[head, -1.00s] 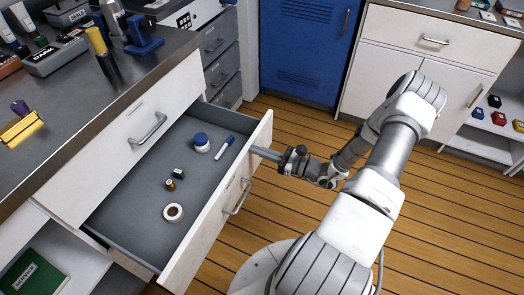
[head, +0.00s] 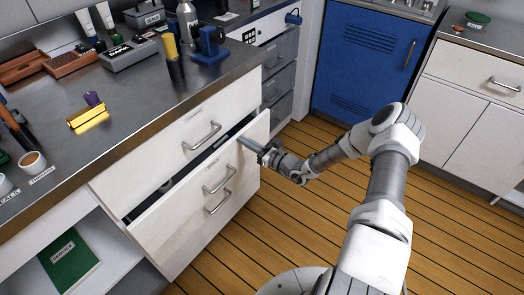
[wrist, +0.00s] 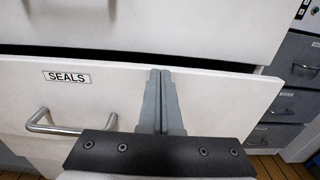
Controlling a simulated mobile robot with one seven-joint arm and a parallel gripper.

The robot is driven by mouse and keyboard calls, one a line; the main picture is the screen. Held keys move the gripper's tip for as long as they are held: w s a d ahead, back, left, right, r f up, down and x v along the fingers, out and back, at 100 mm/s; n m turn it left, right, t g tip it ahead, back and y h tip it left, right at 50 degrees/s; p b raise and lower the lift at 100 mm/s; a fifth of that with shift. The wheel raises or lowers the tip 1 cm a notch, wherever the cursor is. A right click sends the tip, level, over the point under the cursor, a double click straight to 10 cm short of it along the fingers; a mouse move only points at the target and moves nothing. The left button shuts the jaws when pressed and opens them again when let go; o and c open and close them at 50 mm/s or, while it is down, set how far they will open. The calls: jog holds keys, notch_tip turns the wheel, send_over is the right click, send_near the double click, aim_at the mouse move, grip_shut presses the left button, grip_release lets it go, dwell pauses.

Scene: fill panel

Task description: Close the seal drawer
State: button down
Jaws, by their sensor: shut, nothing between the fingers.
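The seal drawer (head: 205,188) is a white drawer in the counter cabinet, standing slightly out with a dark gap along its top edge. In the wrist view its white front (wrist: 215,95) carries a "SEALS" label (wrist: 66,77) and a metal bar handle (wrist: 65,124). My gripper (head: 243,141) is at the right upper part of this front. In the wrist view its grey fingers (wrist: 160,80) are together and empty, with their tips by the top edge of the front, right of the label. Whether they touch it is hard to tell. The drawer's contents are mostly hidden.
Another white drawer with a handle (head: 202,136) sits above, shut. The counter (head: 130,110) holds several tools and containers. Grey drawers (head: 280,85) and a blue cabinet (head: 360,60) stand behind. Wooden floor (head: 270,225) is clear beside the drawer.

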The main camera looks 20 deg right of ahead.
aim_at(235, 135)
jog(key=x, duration=0.4)
jog(key=shift+w+a, duration=0.1)
jog(key=shift+w+a+r, duration=0.1)
jog(key=shift+w+r, duration=0.05)
jog(key=shift+w, duration=0.05)
jog(key=shift+r, duration=0.1)
